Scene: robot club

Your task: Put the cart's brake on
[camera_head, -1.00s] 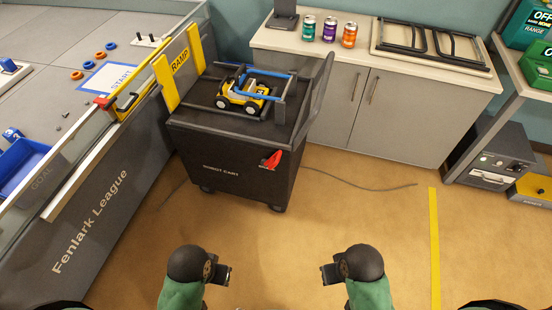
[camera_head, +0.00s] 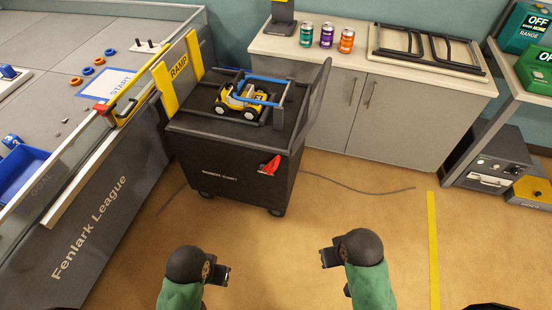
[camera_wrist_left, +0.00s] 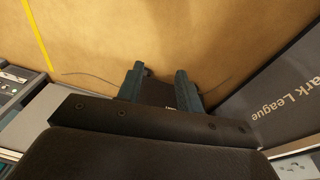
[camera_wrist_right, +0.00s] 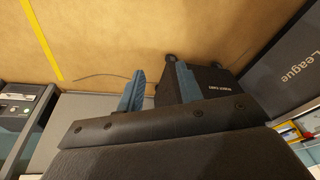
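The black robot cart (camera_head: 225,172) stands beside the ramp end of the game table. A red brake lever (camera_head: 269,165) sits on the upper right of its front face, slanting. A yellow toy robot (camera_head: 242,99) with blue bars rests on the cart's top. My left gripper (camera_head: 222,275) is open and empty, in front of and below the cart in the picture; its fingers are apart in the left wrist view (camera_wrist_left: 158,88). My right gripper (camera_head: 328,257) is open and empty, right of and below the lever, well apart from it. The right wrist view shows part of the cart (camera_wrist_right: 211,85) beyond the fingers.
The Fenlark League game table (camera_head: 98,225) runs along the left. A yellow ramp panel (camera_head: 180,70) touches the cart's left side. A grey cabinet (camera_head: 400,115) with several things on top stands behind right. A thin cable (camera_head: 355,190) lies on the floor. Floor in front is clear.

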